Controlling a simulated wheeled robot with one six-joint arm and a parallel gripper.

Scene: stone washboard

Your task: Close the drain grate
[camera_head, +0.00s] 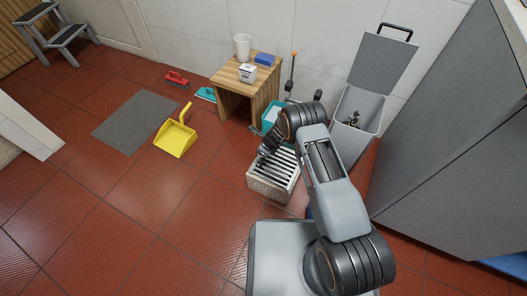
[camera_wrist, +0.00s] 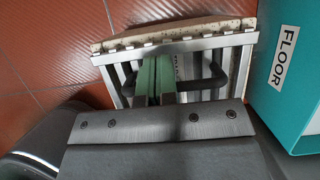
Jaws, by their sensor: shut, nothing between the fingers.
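The drain grate (camera_head: 284,165) is a set of metal bars on top of a pale stone block (camera_head: 268,189) on the floor. In the wrist view the grate (camera_wrist: 196,58) has a dark bar-shaped handle (camera_wrist: 216,80) and a hinge-like metal edge along the block's rim. The grate looks roughly flat on the block, but I cannot tell if it sits fully down. My gripper (camera_wrist: 154,72) has its green fingers together with nothing between them. They are over the grate beside the handle; I cannot tell if they touch. My arm hides part of the grate in the head view.
A teal bin (camera_wrist: 288,65) labelled FLOOR stands close at the right in the wrist view. A wooden stool (camera_head: 233,85), a grey bin with its lid up (camera_head: 351,127) and a grey cabinet (camera_head: 450,130) stand nearby. A yellow dustpan (camera_head: 174,139) lies left; floor there is mostly clear.

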